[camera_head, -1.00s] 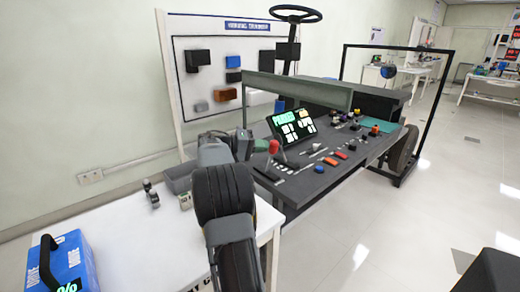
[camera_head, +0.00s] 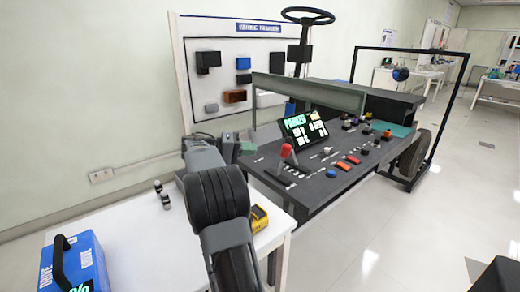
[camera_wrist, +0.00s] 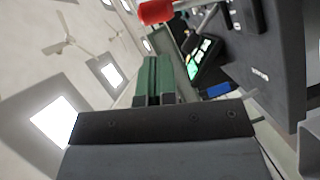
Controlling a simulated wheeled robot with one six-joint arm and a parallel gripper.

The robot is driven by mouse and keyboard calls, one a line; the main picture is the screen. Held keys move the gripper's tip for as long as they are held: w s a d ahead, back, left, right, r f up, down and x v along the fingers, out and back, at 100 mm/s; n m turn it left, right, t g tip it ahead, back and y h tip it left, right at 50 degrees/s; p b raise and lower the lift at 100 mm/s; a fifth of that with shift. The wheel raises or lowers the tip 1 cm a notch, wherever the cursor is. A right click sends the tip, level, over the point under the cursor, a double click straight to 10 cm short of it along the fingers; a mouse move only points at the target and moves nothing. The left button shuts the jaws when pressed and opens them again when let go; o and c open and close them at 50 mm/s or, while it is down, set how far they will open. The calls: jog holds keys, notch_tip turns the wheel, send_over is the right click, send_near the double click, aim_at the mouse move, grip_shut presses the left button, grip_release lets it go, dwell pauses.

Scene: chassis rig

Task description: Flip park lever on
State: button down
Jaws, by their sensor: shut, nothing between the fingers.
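A lever with a red knob (camera_head: 286,150) stands upright near the left end of the dark console (camera_head: 320,190); I cannot read a label that marks it as the park lever. In the wrist view the red knob (camera_wrist: 156,11) shows at the top edge, beyond my fingertips and apart from them. My gripper (camera_head: 238,148) is left of the lever in the head view, with a clear gap between them. In the wrist view its green fingers (camera_wrist: 153,75) are together and empty. My arm hides part of the console's left side.
A lit display (camera_head: 304,128) stands behind the lever and also shows in the wrist view (camera_wrist: 201,57). Several switches and coloured buttons lie to the right. A white table (camera_head: 150,235) holds a blue box (camera_head: 88,265) and a yellow-black object (camera_head: 259,218). A grey rail (camera_head: 308,93) crosses behind.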

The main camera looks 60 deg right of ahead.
jog(key=shift+v, duration=0.85)
jog(key=s+a+r+n+t+y+p, duration=0.2)
jog(key=a+n+t+y+p, duration=0.2)
jog(key=a+p, duration=0.3)
jog(key=s+a+r+n+t+y+p, duration=0.2)
jog(key=s+a+n+t+y+p, duration=0.1)
jog(key=a, duration=1.5)
jog(key=s+a+r+n+t+y+p, duration=0.2)
jog(key=a+n+t+y+p, duration=0.2)
jog(key=a+t+p, duration=0.3)
jog(key=a+y+p, duration=0.1)
jog(key=a+p, duration=0.2)
jog(key=a, duration=0.3)
jog(key=shift+s+a+n+p, duration=0.25)
jog(key=shift+s+n+p, duration=0.05)
jog(key=shift+s+p, duration=0.05)
jog(key=shift+r, duration=0.1)
